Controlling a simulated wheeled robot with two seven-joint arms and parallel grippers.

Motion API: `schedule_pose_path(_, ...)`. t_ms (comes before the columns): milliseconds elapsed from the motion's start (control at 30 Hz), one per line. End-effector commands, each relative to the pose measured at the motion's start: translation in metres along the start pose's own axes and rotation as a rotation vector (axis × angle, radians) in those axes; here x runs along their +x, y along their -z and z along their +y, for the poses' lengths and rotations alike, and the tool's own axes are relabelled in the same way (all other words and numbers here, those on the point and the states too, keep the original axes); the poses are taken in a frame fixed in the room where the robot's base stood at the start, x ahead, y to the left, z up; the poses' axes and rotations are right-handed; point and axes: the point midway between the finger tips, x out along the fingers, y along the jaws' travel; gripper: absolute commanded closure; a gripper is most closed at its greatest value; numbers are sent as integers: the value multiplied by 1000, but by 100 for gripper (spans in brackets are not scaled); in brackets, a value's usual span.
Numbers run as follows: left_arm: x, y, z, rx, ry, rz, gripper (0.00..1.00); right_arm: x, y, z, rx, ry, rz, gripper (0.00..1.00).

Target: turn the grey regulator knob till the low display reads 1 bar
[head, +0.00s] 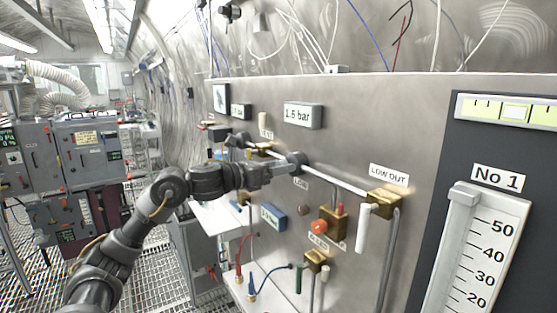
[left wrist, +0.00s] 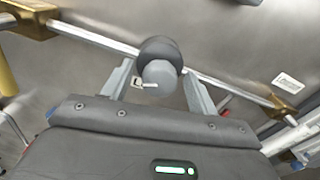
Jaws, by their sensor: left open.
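The grey regulator knob (head: 297,158) sits on a steel pipe along the wall panel. It also shows in the left wrist view (left wrist: 160,68), with a dark collar behind it and a small white pointer on its front. My left gripper (head: 283,165) is at the knob. In the left wrist view its fingers (left wrist: 158,76) are open, one on each side of the knob; I cannot tell whether they touch it. A display (head: 303,115) above the knob reads 1.6 bar. A second display (head: 241,111) to its left is too small to read surely. My right gripper is not in view.
A brass fitting (head: 385,199) ends the pipe under the LOW OUT label (head: 389,175). Below are an orange-red knob (head: 319,226), a blue box (head: 273,216) and hoses. A large scale (head: 474,250) stands at right. Grey cabinets (head: 92,145) stand at left above grating.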

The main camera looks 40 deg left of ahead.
Motion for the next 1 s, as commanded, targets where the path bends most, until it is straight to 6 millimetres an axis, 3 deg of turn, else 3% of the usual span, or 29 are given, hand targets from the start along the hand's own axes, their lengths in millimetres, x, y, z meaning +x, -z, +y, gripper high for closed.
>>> schedule_pose_path(300,3,1,0,0,1,1,41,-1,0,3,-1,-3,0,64)
schedule_pose_path(667,3,1,0,0,0,1,85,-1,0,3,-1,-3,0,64)
schedule_pose_path(1000,3,2,0,-59,-1,2,85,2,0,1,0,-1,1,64)
